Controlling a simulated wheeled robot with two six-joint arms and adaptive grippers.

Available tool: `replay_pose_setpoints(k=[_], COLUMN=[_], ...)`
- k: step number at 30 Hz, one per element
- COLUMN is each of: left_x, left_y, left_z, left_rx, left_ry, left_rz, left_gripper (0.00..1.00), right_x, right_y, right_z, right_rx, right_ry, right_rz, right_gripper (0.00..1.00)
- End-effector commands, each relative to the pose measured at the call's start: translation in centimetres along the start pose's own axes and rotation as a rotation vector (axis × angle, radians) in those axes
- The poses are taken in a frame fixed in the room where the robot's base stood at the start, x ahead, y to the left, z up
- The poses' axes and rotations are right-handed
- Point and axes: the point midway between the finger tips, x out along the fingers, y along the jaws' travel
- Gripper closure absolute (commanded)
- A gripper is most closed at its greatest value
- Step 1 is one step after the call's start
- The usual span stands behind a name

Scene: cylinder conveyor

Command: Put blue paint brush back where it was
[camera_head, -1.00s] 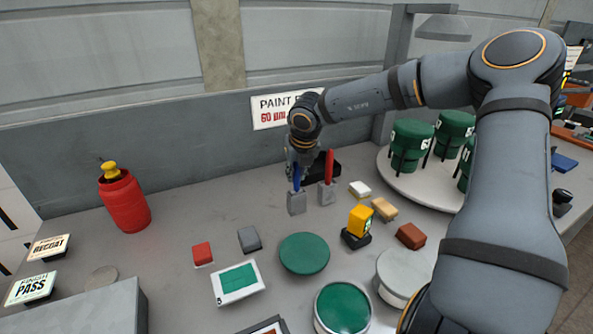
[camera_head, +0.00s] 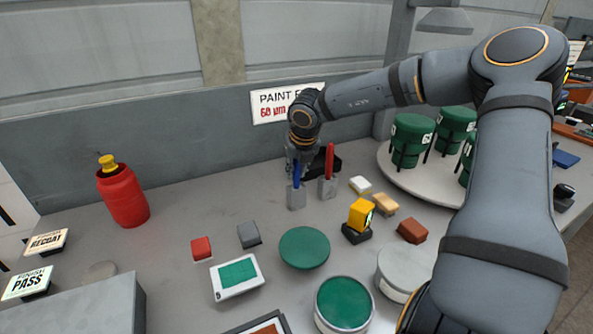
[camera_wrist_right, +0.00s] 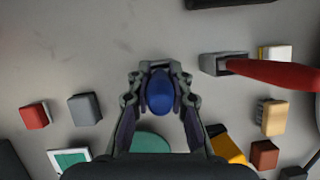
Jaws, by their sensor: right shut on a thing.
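The blue paint brush (camera_head: 296,174) stands upright at a small grey holder (camera_head: 296,199), its handle up. The blue handle end also shows in the right wrist view (camera_wrist_right: 160,92). My right gripper (camera_head: 298,166) is shut on the handle just above the holder; in the right wrist view its fingers (camera_wrist_right: 160,97) close around both sides of it. The brush's lower end is hidden, so I cannot tell how deep it sits in the holder. My left gripper is not in view.
A red brush (camera_head: 329,163) stands in a second grey holder (camera_head: 328,188) just to the right. A yellow device (camera_head: 360,214), a green disc (camera_head: 304,248) and small blocks lie in front. A red bottle (camera_head: 123,196) stands at left. Green cans (camera_head: 411,136) stand on a round tray at right.

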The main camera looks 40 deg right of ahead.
Motion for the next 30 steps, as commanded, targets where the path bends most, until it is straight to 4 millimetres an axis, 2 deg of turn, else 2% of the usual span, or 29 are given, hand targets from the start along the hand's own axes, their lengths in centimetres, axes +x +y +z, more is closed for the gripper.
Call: replay_pose_setpoints(k=[2,3,8,23,28,30], left_x=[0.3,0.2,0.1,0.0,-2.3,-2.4], left_y=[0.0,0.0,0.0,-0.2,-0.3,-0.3], left_z=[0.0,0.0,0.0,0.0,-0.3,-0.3], left_rx=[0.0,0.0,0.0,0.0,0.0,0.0], left_ry=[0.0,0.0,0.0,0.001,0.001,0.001], left_rz=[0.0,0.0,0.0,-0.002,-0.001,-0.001], left_gripper=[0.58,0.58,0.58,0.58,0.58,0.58], right_x=[0.2,0.1,0.1,0.0,-1.8,-2.8], right_y=[0.0,0.0,0.0,0.0,0.0,0.0], right_z=[-0.1,0.0,0.0,0.0,0.7,1.2], right_rx=[0.0,0.0,0.0,0.0,-0.001,0.001], right_ry=[-0.001,-0.001,0.0,0.0,0.001,-0.003], right_rz=[0.0,0.0,0.0,0.0,-0.001,0.0], right_gripper=[1.0,0.77,0.55,0.54,0.54,0.54])
